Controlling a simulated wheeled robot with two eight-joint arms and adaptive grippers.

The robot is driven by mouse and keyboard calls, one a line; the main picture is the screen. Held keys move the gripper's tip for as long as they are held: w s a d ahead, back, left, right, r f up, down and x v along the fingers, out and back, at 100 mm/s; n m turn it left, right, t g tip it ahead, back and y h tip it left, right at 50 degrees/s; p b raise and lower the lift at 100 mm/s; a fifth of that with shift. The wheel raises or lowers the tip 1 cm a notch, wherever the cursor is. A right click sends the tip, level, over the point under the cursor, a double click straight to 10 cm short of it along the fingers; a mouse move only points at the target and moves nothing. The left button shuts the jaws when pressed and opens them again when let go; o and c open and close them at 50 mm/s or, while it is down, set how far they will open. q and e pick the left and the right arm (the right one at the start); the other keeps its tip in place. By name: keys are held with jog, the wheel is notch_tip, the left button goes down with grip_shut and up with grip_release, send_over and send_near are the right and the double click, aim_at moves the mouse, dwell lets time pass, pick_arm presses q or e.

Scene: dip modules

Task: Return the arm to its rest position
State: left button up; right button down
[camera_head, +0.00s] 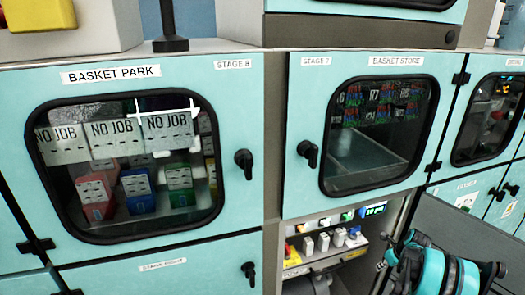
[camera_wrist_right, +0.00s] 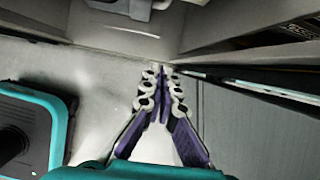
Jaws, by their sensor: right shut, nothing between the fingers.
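My right arm (camera_head: 440,270), teal and black, comes in at the lower right of the head view. It is in front of the open bay below the cabinet marked Basket Store. My right gripper (camera_wrist_right: 161,75) shows in the wrist view with its two pale, purple-backed fingers together and nothing between them. In the head view its fingers are small and hard to make out beside the arm. My left arm and gripper are not in view.
The Basket Park door (camera_head: 150,235) and the Basket Store door (camera_head: 300,195) are shut, with black knobs standing out. The open bay holds a panel (camera_head: 325,258) with several switches and connectors. A dark grey panel (camera_head: 460,235) stands right behind my arm.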

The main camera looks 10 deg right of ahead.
jog(key=s+a+r+n, duration=0.1)
jog(key=a+r+n, duration=0.8)
jog(key=a, duration=0.4)
jog(key=s+a+r+n, duration=0.2)
jog(key=a+r+n, duration=0.5)
jog(key=a+r, duration=0.55)
jog(key=s+a+n+t, duration=0.2)
jog(key=s+a+n, duration=1.6)
jog(key=n, duration=0.1)
jog(key=shift+a+t, duration=0.3)
jog(key=shift+a, duration=0.05)
jog(key=shift+r, duration=0.1)
